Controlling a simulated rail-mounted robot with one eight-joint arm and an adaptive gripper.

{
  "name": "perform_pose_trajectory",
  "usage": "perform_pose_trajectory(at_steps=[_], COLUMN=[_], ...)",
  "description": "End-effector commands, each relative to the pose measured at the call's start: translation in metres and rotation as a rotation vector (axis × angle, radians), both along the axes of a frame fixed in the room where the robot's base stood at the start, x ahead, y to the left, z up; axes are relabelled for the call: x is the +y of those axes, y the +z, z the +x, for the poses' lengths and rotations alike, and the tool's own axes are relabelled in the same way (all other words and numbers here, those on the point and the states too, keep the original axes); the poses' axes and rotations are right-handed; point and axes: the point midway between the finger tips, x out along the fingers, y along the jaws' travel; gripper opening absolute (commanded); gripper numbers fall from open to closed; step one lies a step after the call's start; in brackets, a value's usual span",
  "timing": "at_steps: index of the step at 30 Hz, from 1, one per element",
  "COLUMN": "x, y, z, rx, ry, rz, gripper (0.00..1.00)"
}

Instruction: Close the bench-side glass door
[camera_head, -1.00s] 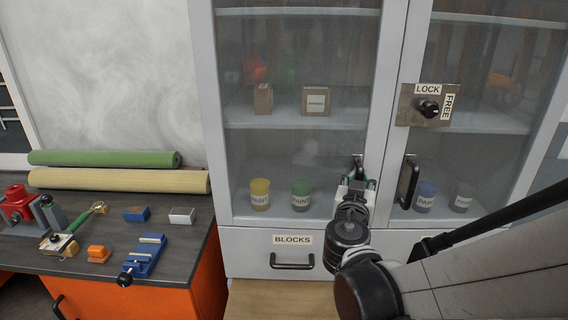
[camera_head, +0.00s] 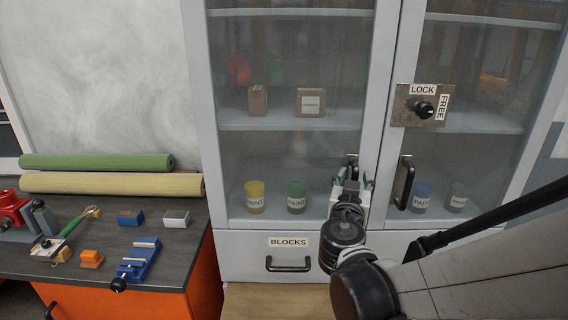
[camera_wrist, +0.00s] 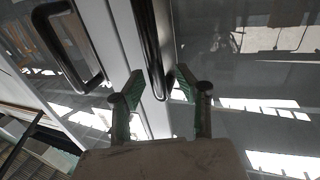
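The bench-side glass door (camera_head: 292,150) is the cabinet's left door, with a pale grey frame. It looks flush or nearly so; I cannot tell whether a small gap remains. Its dark handle (camera_wrist: 151,45) shows in the wrist view and is mostly hidden behind my gripper in the head view. My gripper (camera_head: 352,178) is at this handle, low on the door's right side. In the wrist view my gripper (camera_wrist: 154,92) has its green-padded fingers apart, one on each side of the handle's lower end. No firm grip on it shows.
The right glass door has a dark handle (camera_head: 404,183) close beside my gripper and a lock plate (camera_head: 421,105) above. Below is a drawer marked BLOCKS (camera_head: 289,242). A workbench (camera_head: 190,242) with tools and rolls stands left. Paint jars stand behind the glass.

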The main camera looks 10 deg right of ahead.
Motion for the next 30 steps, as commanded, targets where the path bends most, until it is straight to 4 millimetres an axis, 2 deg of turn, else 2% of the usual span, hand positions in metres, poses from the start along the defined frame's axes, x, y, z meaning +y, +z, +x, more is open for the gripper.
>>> perform_pose_trajectory(at_steps=[15, 21, 30], x=[0.046, 0.056, 0.06], y=[0.0, 0.0, 0.0], z=[-0.072, -0.088, -0.095], rx=[0.0, 0.0, 0.0], ry=[0.005, 0.003, 0.001], rz=[0.0, 0.0, 0.0], gripper=[0.33, 0.33, 0.33])
